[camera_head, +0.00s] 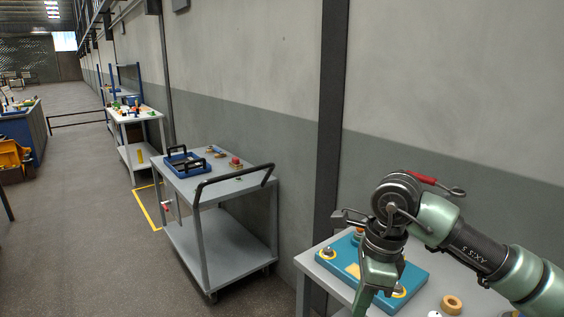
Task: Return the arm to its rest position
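My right arm comes in from the right, green with dark joints, and is bent at the wrist. My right gripper (368,292) points down over the blue board (342,262) on the near table. Its fingertips run toward the bottom edge, so I cannot tell whether it is open or shut. The arm hides part of the board, which carries yellow-ringed round pieces. My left arm and gripper are not in view.
The near table (311,267) also holds a tan ring (451,304). A grey cart (225,250) with a blue tray (185,163) stands left of it by the wall. A dark post (330,120) rises behind my arm.

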